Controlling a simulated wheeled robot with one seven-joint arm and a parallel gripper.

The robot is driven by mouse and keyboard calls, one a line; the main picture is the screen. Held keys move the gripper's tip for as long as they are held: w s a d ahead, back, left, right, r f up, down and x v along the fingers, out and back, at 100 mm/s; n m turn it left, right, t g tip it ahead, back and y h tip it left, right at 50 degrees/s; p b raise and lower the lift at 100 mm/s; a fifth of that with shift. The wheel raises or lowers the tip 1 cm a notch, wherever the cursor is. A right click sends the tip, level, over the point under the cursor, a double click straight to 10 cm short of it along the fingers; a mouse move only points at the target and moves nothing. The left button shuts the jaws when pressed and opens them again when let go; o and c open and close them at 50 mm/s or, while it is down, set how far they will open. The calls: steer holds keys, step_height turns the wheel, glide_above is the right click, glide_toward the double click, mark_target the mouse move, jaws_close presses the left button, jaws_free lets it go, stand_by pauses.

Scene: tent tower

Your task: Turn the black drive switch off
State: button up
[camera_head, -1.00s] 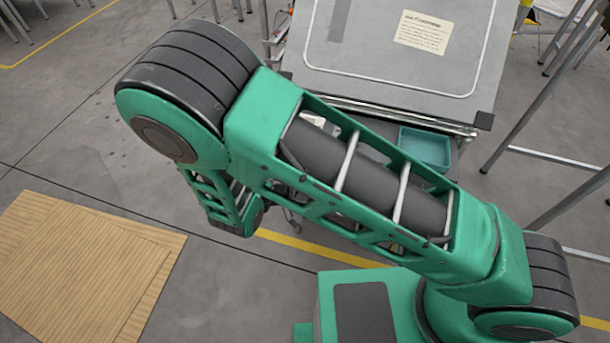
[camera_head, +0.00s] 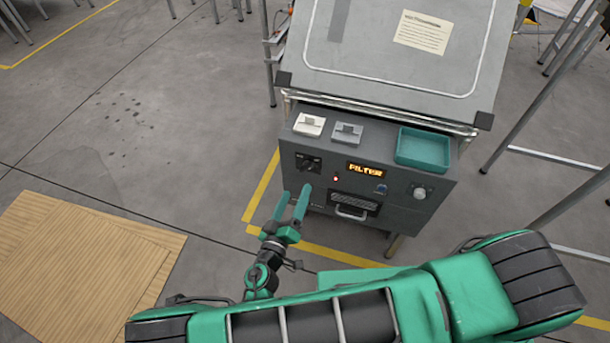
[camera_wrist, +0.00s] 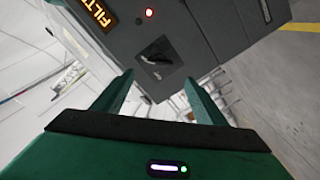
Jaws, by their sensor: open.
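The black drive switch (camera_head: 308,163) is a dark rotary knob on a black plate at the left of the grey machine's front panel. In the wrist view the switch (camera_wrist: 156,60) shows ahead of my gripper, roughly between the fingers, with its handle tilted. My gripper (camera_head: 293,203) is open and empty. Its two green fingers point at the panel, below and slightly left of the switch in the head view. The fingertips (camera_wrist: 158,90) look apart from the switch. Which setting the switch points to is too small to read.
A teal tray (camera_head: 424,148) sits on top. Open floor lies to the left, with a wooden board (camera_head: 80,262).

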mark_target(305, 170)
steer(key=x, duration=0.8)
steer(key=shift+w+d, duration=0.1)
steer(key=shift+w, duration=0.05)
steer(key=shift+c, duration=0.3)
